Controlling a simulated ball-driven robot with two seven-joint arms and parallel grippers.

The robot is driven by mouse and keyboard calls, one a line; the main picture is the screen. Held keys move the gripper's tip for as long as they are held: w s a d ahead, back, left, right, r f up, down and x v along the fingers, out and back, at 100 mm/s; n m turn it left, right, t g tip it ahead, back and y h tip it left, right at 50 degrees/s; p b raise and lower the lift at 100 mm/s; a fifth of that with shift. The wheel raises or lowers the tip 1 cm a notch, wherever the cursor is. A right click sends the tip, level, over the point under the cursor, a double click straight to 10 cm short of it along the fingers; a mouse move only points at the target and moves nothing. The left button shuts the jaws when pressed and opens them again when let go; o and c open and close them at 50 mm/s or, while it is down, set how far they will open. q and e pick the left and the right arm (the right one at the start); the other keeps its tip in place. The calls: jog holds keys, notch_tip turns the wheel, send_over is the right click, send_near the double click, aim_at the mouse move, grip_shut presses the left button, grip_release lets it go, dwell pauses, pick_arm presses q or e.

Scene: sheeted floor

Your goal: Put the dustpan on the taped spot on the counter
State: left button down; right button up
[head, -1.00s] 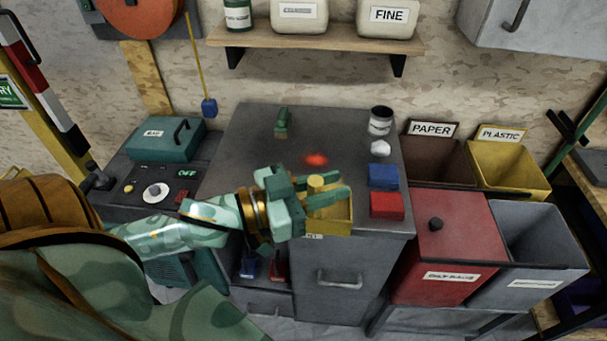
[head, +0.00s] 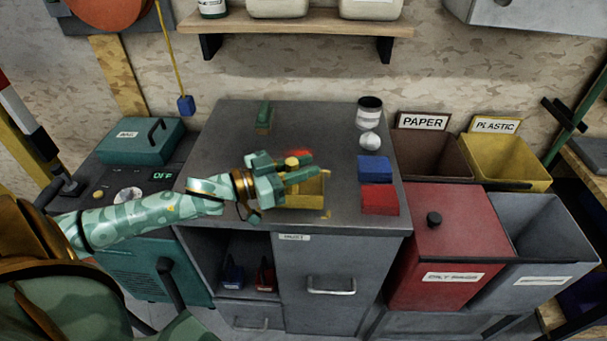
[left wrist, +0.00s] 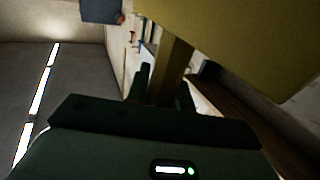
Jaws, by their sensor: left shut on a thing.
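The yellow dustpan (head: 314,190) is in my left gripper (head: 300,170), over the front middle of the grey counter (head: 228,150). The gripper is shut on its handle. In the left wrist view the dustpan's broad yellow body (left wrist: 240,40) fills the upper right, and its handle (left wrist: 174,70) runs down between the fingers. A small yellow mark (head: 326,215), which looks like tape, shows on the counter just in front of the dustpan. The rest of the taped spot is hidden. I cannot tell whether the dustpan touches the counter. My right gripper is out of view.
A green-handled brush (head: 264,118) is at the counter's back left. A red glow (head: 299,153) shows behind the gripper.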

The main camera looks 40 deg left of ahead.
pick_arm(q)
jog(key=shift+f, duration=0.6)
jog(key=shift+r, duration=0.2)
jog(key=c, duration=1.2)
grip_release()
jog(key=shift+f, duration=0.15)
jog(key=shift+s, duration=0.1)
jog(key=p+v, duration=0.4)
jog(key=v, duration=0.7)
jog(key=shift+s+a, duration=0.2)
jog(key=shift+s, duration=0.15)
